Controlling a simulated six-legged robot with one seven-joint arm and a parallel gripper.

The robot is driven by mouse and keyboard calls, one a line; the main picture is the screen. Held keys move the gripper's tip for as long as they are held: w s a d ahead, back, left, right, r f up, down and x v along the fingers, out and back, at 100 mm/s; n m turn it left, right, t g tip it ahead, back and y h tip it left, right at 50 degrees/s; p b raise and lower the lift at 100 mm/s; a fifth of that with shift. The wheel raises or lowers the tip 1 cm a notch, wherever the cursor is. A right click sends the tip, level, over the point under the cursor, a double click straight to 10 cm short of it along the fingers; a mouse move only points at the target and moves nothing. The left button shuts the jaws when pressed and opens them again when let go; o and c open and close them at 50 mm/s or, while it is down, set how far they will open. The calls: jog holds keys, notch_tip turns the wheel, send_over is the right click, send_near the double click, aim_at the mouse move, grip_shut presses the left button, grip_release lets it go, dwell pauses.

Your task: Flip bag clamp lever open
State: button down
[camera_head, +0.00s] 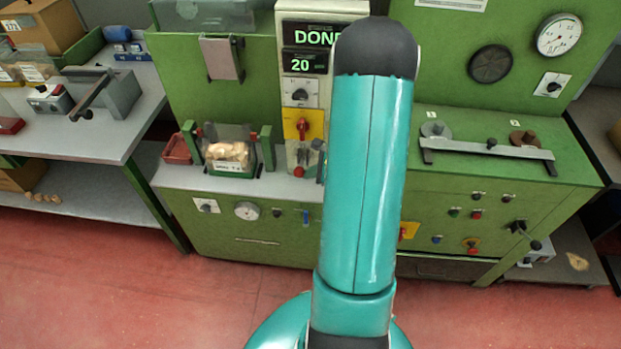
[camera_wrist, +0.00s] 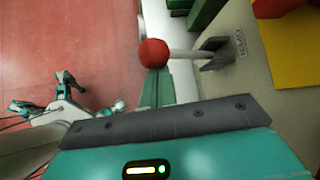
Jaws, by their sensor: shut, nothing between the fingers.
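The lever's red ball knob (camera_wrist: 153,52) and pale rod (camera_wrist: 188,54) show in the wrist view. The rod runs right to a dark bracket (camera_wrist: 220,52) on a pale, labelled panel. In the head view the knob (camera_head: 298,172) is low on the panel below a yellow switch plate, with the rod rising from it. My gripper (camera_wrist: 157,78) is shut and empty, its fingertips right at the ball's lower side. Whether they touch it I cannot tell. A clear bag of corks (camera_head: 230,156) stands between green clamp posts. My arm hides my gripper in the head view.
A red rotary switch (camera_head: 303,125) on yellow sits above the lever, under a display reading DONE and 20. A red bin (camera_head: 178,149) is left of the bag. A metal bar (camera_head: 487,148) lies on the right bench. The red floor (camera_head: 120,270) in front is open.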

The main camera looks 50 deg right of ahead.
jog(key=shift+w+d+r, duration=0.15)
jog(key=shift+r, duration=0.3)
jog(key=shift+w+d+r, duration=0.1)
jog(key=shift+w+r, duration=0.05)
jog(key=shift+r, duration=0.25)
jog(key=s+d+r, duration=0.3)
jog(key=s+d, duration=0.3)
jog(key=shift+s+r, duration=0.2)
jog(key=shift+r, duration=0.2)
dwell(0.5)
dwell(0.4)
